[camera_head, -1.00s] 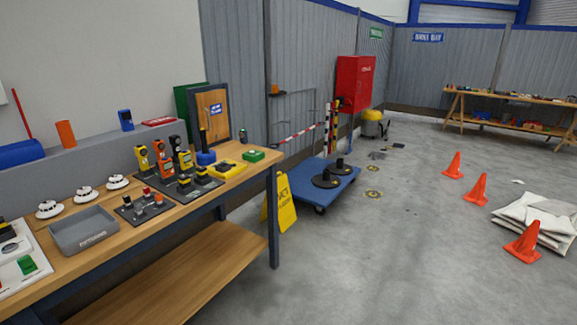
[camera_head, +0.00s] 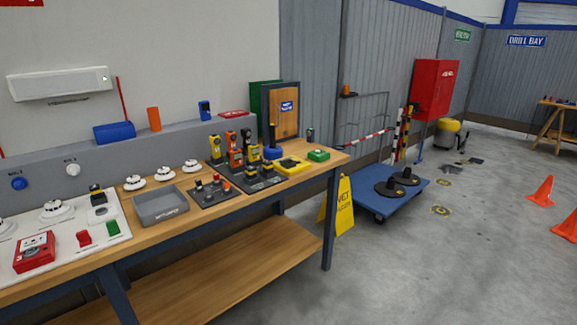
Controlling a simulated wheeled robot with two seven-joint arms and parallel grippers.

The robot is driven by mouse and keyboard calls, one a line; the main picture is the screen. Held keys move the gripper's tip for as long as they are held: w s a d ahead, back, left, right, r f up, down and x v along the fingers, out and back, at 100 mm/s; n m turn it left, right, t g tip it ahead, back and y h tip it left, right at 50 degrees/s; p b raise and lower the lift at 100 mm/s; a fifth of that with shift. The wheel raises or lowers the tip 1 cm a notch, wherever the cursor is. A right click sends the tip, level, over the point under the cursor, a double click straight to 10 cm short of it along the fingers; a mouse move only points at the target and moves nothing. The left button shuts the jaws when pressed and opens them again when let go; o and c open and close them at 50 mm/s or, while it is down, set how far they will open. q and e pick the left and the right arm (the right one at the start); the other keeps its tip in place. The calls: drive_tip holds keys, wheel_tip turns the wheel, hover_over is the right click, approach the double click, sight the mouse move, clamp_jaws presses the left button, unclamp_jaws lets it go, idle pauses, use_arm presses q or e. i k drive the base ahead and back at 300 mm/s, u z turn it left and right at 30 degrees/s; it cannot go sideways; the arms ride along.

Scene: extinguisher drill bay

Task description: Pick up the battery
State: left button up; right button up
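No object is clearly recognisable as the battery at this size. A small black block with a yellowish top (camera_head: 96,191) stands at the back of the white panel (camera_head: 75,251) on the workbench and might be one. Small dark blocks with yellow parts (camera_head: 268,169) also sit on a dark tray right of the bench's middle; I cannot tell what they are. Neither of my grippers is in view.
The wooden workbench (camera_head: 240,189) runs along the left wall. It carries a grey bin (camera_head: 160,206), white detectors (camera_head: 163,174) and a red call point (camera_head: 34,252). A yellow wet-floor sign (camera_head: 344,207) and a blue trolley (camera_head: 378,205) stand beyond its right end.

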sight(251, 171)
drive_tip(key=z, duration=0.95)
drive_tip(key=i, duration=1.2)
drive_tip(key=u, duration=2.4)
